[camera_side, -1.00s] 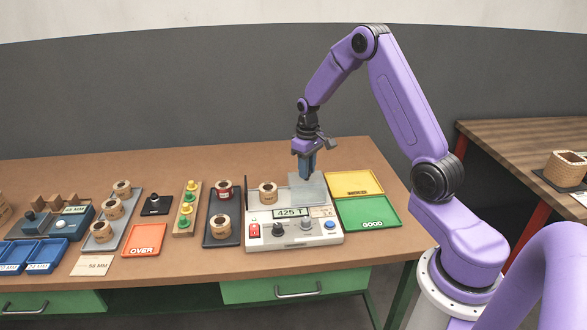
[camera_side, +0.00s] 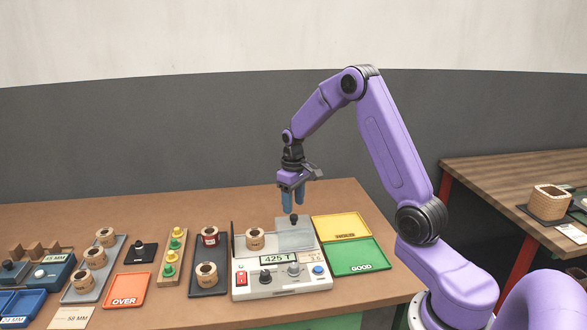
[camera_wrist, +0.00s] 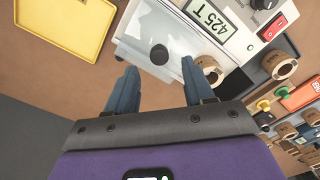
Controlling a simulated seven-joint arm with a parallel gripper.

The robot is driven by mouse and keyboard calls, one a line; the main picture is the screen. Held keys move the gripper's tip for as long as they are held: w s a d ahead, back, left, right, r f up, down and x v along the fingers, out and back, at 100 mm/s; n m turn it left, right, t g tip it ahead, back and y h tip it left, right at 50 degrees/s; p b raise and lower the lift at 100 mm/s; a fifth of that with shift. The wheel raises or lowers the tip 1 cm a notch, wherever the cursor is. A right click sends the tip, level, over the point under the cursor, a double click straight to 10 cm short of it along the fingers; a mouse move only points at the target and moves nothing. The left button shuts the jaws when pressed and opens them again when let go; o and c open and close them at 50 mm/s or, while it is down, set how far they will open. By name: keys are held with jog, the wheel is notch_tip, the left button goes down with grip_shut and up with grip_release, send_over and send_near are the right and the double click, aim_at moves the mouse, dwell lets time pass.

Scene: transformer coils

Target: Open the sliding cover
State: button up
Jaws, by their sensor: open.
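The tester (camera_side: 281,278) is a light grey box with a display reading 425 T. Its clear sliding cover (camera_side: 305,234) lies over the right part of its top and carries a black knob (camera_side: 294,218). A wound coil (camera_side: 255,239) sits on the tester just left of the cover and looks uncovered. My gripper (camera_side: 293,208) is open and empty, a little above the knob. In the wrist view, the cover (camera_wrist: 140,25) and knob (camera_wrist: 158,54) lie beyond the fingertips of my gripper (camera_wrist: 158,76), with the knob between their lines.
A yellow tray (camera_side: 341,227) and a green GOOD tray (camera_side: 358,256) lie right of the tester. A dark tray (camera_side: 208,257) with two coils lies left of it. Stacked green and yellow knobbed parts (camera_side: 173,252) and an orange OVER tray (camera_side: 125,290) are farther left.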

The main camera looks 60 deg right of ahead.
notch_tip(320, 180, up, 13)
jog(key=shift+r, duration=0.2)
dwell(0.5)
jog(key=s+a+n, duration=0.3)
jog(key=s+a, duration=0.2)
jog(key=a, duration=0.5)
jog(key=s+a+n, duration=0.3)
jog(key=s+a, duration=0.2)
jog(key=a, duration=0.4)
jog(key=s+a+f+n, duration=0.2)
jog(key=s+n, duration=0.1)
jog(key=s, duration=0.8)
jog(key=s+a+f+n, duration=0.2)
jog(key=s+n, duration=0.1)
jog(key=s, duration=0.8)
jog(key=shift+a+f+n, duration=0.15)
jog(key=shift+f+n, duration=0.1)
jog(key=shift+n, duration=0.05)
